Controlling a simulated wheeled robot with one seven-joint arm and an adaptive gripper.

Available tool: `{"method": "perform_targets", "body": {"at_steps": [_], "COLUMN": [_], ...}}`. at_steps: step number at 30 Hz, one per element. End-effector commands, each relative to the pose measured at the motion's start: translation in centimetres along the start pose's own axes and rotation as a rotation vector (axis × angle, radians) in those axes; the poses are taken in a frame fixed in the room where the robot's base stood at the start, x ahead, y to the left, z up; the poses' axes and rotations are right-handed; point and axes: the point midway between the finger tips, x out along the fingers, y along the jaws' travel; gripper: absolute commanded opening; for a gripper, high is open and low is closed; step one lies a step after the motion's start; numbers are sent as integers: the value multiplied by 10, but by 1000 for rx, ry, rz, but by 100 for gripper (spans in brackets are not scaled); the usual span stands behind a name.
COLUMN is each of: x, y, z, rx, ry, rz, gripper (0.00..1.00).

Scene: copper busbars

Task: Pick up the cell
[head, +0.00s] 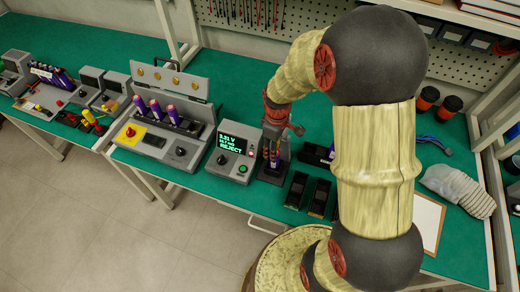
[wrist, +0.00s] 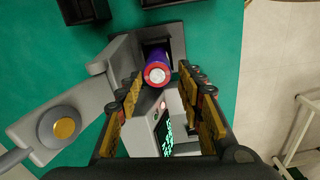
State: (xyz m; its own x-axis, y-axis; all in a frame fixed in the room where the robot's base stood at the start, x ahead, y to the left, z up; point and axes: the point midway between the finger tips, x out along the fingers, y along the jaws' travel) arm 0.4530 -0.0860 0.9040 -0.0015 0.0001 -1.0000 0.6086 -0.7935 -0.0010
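The purple cell (wrist: 157,66) with a red ring and pale end stands in the dark slot of a grey holder (wrist: 176,38). In the head view the cell (head: 274,159) is mostly hidden by my gripper (head: 272,148), which points down over the holder beside the tester. In the wrist view my gripper (wrist: 161,88) is open, with its yellow-padded fingers on either side of the cell's line. Gaps show between the cell and both fingers. The tester's screen (head: 232,145) reads a voltage, apparently 3.31 V, and REJECT.
A grey charger station (head: 160,145) with several purple cells stands left of the tester. Dark open bins (head: 296,188) stand right of the holder.

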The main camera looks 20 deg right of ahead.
Motion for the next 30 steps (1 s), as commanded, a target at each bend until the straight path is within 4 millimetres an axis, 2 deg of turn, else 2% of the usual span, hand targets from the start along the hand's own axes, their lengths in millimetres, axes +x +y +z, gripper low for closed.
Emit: {"method": "perform_targets", "body": {"at_steps": [6, 11, 21, 28, 30], "x": [24, 34, 77, 77, 77], "y": [0, 1, 4, 4, 4], "z": [1, 2, 4, 4, 4], "rx": [-2, -1, 0, -1, -1], "ry": [-2, -1, -1, 0, 0], "rz": [-3, -1, -1, 0, 0], "gripper": [37, 37, 37, 37, 34]}}
